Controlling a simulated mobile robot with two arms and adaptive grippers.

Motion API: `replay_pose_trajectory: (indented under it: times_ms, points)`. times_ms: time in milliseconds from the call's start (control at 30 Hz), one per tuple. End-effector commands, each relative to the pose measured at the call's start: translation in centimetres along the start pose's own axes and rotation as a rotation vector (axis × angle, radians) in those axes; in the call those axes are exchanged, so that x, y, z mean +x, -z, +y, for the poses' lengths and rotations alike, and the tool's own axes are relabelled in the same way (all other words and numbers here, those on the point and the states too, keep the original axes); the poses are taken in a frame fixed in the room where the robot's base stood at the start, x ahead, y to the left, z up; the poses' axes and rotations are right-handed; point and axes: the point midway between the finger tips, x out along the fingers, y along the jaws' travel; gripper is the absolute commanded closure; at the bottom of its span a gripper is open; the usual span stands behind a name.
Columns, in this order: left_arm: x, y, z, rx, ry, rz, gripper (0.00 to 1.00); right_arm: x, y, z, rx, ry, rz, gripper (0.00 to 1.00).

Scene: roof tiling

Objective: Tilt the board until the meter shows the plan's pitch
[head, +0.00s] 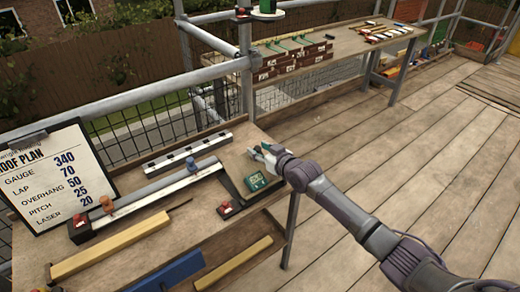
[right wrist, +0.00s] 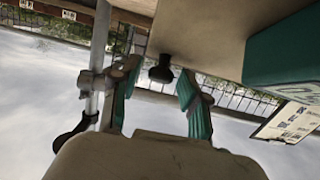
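The plan (head: 52,175) stands on a clipboard at the left of the bench in the head view and reads pitch 25. The green meter (head: 256,182) sits at the bench's right end; its reading is too small to make out. It also shows in the right wrist view (right wrist: 290,50), cut off by the frame. My right gripper (head: 261,152) is just behind the meter, its teal fingers apart. In the right wrist view a black knob (right wrist: 161,70) under a brown wooden surface (right wrist: 205,30) shows between the fingers, with gaps either side. I cannot tell which piece is the tilting board. My left gripper is out of view.
A long metal bar (head: 160,192) with orange and blue knobs lies across the bench, with a slotted rail (head: 187,153) behind it. Timber strips and a blue piece (head: 170,272) lie in front. Scaffold poles (head: 245,75) and a second table (head: 340,45) stand behind. The deck at right is clear.

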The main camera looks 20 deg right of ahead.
Motion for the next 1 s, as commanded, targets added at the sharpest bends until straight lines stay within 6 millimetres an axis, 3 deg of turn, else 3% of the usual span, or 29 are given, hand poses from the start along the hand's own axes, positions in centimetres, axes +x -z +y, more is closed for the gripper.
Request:
replay_pose_trajectory:
  times_ms: [267,433,800,1000]
  points:
    - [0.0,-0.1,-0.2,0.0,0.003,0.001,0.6,-0.1,0.0,0.0,0.0,0.0,0.001,0.5]
    - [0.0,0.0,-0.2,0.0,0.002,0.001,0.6,-1.3,-0.1,-0.1,0.001,0.002,0.0,0.5]
    - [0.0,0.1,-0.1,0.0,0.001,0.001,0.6,-8.7,-0.2,0.0,-0.001,0.0,-0.002,0.5]
    - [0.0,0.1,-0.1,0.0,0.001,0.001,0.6,-11.3,-0.1,0.0,0.0,0.0,0.0,0.5]
